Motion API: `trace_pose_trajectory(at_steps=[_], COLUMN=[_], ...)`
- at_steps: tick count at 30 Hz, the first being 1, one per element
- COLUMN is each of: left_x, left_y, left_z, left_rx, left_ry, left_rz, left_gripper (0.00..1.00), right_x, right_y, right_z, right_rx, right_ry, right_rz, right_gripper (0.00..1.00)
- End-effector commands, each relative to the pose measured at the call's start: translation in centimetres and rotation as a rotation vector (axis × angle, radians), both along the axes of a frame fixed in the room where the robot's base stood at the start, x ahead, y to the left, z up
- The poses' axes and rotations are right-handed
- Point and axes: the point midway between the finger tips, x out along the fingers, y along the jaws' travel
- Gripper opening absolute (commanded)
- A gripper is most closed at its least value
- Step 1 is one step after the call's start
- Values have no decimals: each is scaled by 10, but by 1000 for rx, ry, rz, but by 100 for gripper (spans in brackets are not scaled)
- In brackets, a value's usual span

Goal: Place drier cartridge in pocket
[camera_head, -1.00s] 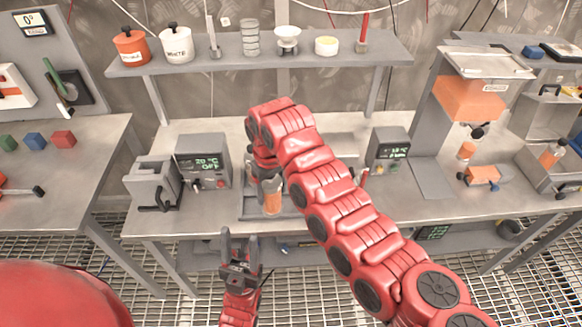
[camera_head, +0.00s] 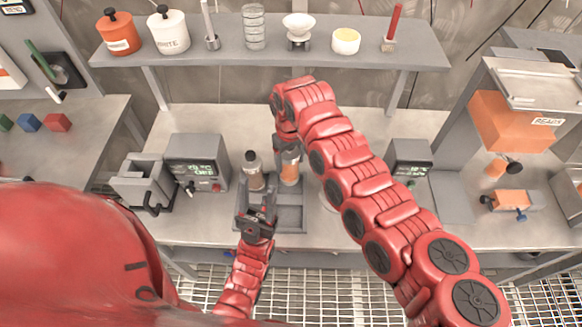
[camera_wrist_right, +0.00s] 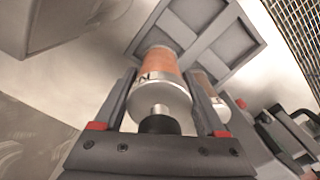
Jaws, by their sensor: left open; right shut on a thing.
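My right gripper (camera_head: 289,145) is shut on an orange cartridge with a silver-white band (camera_head: 290,172), over the right part of a grey divided tray (camera_head: 290,222) on the bench. In the right wrist view the orange cartridge (camera_wrist_right: 158,75) is between the fingers, with the tray's pockets (camera_wrist_right: 215,45) behind it. Whether its far end is inside a pocket cannot be told. A second cartridge, pale with a dark cap (camera_head: 252,172), stands at the tray's left. My left gripper (camera_head: 257,188) is open at the tray's front, close to this cartridge; contact cannot be told.
A grey open box with a handle (camera_head: 145,185) and a display unit (camera_head: 197,163) stand left of the tray. Another display unit (camera_head: 410,163) is right of my right arm. A shelf (camera_head: 270,50) with jars runs behind. The bench behind the tray is mostly clear.

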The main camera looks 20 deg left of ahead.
Motion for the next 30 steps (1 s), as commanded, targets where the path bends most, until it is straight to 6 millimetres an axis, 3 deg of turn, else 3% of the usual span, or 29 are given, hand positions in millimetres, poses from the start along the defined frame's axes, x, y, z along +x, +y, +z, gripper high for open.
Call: trace_pose_trajectory(at_steps=[10, 21, 22, 26, 30], left_x=[0, 0, 0, 0, 0], left_y=[0, 0, 0, 0, 0], left_z=[14, 11, 12, 12, 12], left_rx=[0, 0, 0, 0, 0], left_ry=[0, 0, 0, 0, 0], left_rz=[0, 0, 0, 0, 0], left_gripper=[50, 50, 50, 50, 50], right_x=[0, 1, 1, 1, 1], right_y=[0, 0, 0, 0, 0], right_z=[-47, -55, -54, -53, -53], right_rx=[-2, 1, 1, 2, 2], right_ry=[-1, -2, -2, -1, -1], right_rz=[1, 0, 0, 0, -1], right_gripper=[0, 0, 77, 100, 100])
